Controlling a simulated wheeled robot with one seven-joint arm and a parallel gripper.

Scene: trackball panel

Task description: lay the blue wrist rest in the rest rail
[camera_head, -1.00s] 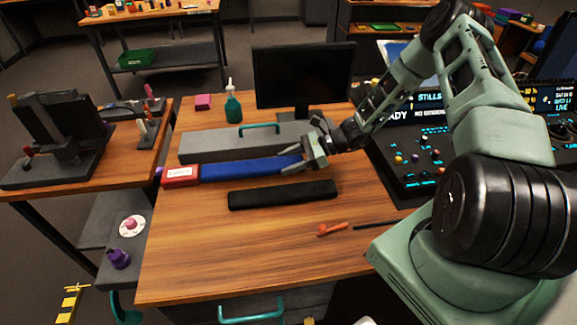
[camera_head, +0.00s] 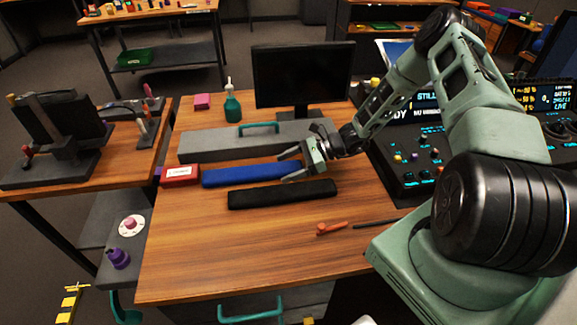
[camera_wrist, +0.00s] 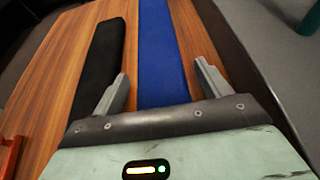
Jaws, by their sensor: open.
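The blue wrist rest (camera_head: 250,173) lies flat on the wooden table, beside a red box at its left end. My gripper (camera_head: 284,167) is open at its right end, with one finger on each side of it. In the wrist view, the blue wrist rest (camera_wrist: 160,50) runs between the two spread fingers of my gripper (camera_wrist: 161,72), with gaps on both sides and no visible grip. I cannot make out the rest rail for certain; the control panel (camera_head: 408,180) stands at the right, partly hidden by my arm.
A black bar (camera_head: 282,194) lies just in front of the blue rest. A grey case (camera_head: 215,146) with a teal handle lies behind it. The red box (camera_head: 180,175), an orange tool (camera_head: 331,228), a monitor (camera_head: 300,75) and a teal bottle (camera_head: 232,106) are also there. The front left table is clear.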

